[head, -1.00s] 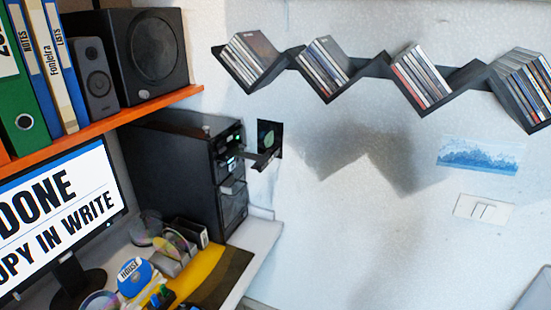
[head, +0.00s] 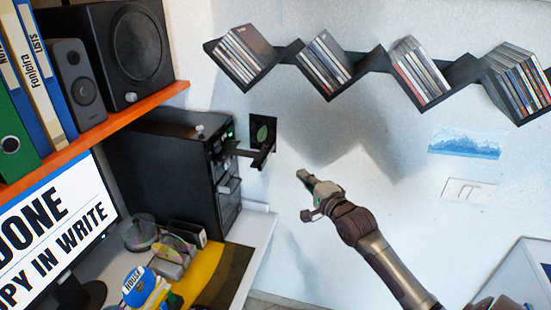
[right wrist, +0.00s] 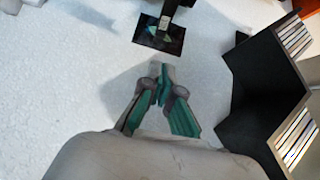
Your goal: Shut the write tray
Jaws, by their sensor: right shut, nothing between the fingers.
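A black disc tray (head: 262,157) sticks out to the right from the front of a black computer tower (head: 160,165); I take it to be the write tray. The tray end also shows at the top of the right wrist view (right wrist: 167,17). I cannot tell whether a disc lies on it. My right gripper (head: 303,180) is shut and empty, to the right of the tray and a little lower, apart from it. In the right wrist view the shut fingertips (right wrist: 162,72) point towards a dark leaf picture. My left gripper is not in view.
A zigzag black shelf (head: 375,62) with discs runs along the wall above my right arm. The leaf picture (head: 263,128) is behind the tray. An orange shelf (head: 120,122) hangs at the left. The monitor (head: 60,225) reads "DONE ... COPY IN WRITE".

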